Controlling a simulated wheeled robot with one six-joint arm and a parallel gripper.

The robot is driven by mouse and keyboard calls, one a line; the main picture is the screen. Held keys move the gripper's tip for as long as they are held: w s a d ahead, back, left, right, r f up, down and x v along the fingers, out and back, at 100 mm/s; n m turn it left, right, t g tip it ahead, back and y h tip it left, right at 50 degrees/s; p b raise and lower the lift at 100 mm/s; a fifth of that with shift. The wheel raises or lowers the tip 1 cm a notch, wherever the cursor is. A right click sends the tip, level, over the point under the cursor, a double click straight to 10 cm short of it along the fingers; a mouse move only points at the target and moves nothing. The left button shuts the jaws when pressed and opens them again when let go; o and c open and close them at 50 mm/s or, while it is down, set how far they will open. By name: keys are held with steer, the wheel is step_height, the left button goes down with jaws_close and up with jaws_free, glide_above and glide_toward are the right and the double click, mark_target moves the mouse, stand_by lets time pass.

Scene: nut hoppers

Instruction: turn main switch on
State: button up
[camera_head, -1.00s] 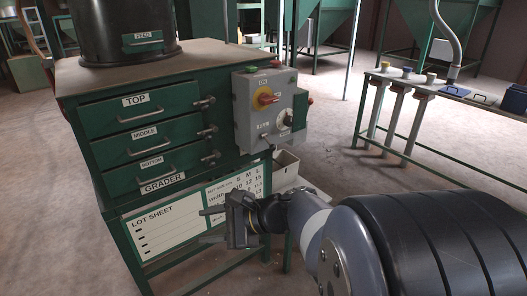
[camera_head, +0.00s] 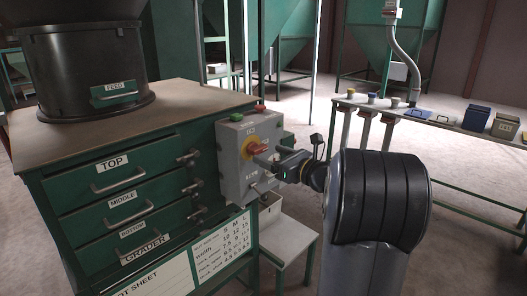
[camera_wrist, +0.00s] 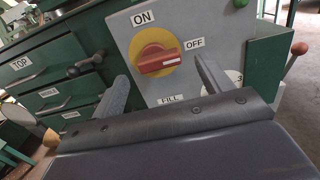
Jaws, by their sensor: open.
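The main switch is a red rotary handle on a yellow disc (camera_wrist: 158,60), on the front of a grey control box (camera_head: 229,160). In the wrist view its handle lies roughly sideways, one end toward the OFF label (camera_wrist: 194,43); the ON label (camera_wrist: 143,18) is above the disc. My gripper (camera_head: 266,161) is open in front of the box. In the wrist view its fingers (camera_wrist: 160,72) stand apart at either side of the switch, with the handle between them. I cannot tell if they touch it. In the head view the gripper partly hides the switch.
A dial near the FILL label (camera_wrist: 170,99) is partly hidden behind my right finger. Green drawers with handles (camera_head: 119,179) are to the left. A bench (camera_head: 440,122) stands at the right.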

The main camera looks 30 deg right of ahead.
mark_target(262, 151)
steer(key=shift+x, duration=1.9)
steer(key=shift+s, duration=0.1)
steer(key=shift+c, duration=0.5)
steer(key=c, duration=0.9)
